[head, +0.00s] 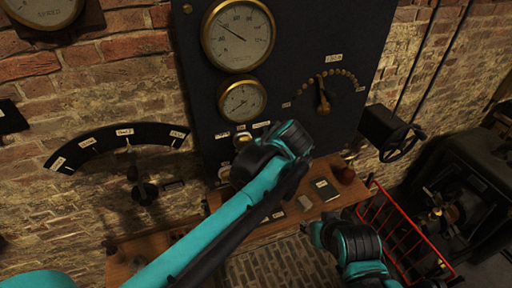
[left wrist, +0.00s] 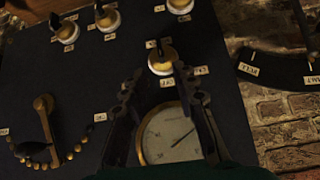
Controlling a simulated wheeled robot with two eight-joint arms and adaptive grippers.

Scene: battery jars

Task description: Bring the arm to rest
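My left arm (head: 215,225) reaches up from the lower left to the dark panel (head: 295,60) in the head view. Its wrist hides most of the gripper there. In the left wrist view my left gripper (left wrist: 156,76) has its two fingers spread, with a pale, brass-topped knob (left wrist: 162,58) showing between and just beyond the tips. No contact is clear. A round gauge (left wrist: 172,135) shows behind the fingers. My right gripper (head: 318,235) is at the lower right of the head view, over the floor near the bench; its fingers are too dark to read.
The panel carries two gauges (head: 238,35) and a brass lever on a studded arc (head: 323,98). A red wire rack (head: 405,235) and black machinery (head: 470,180) stand at right.

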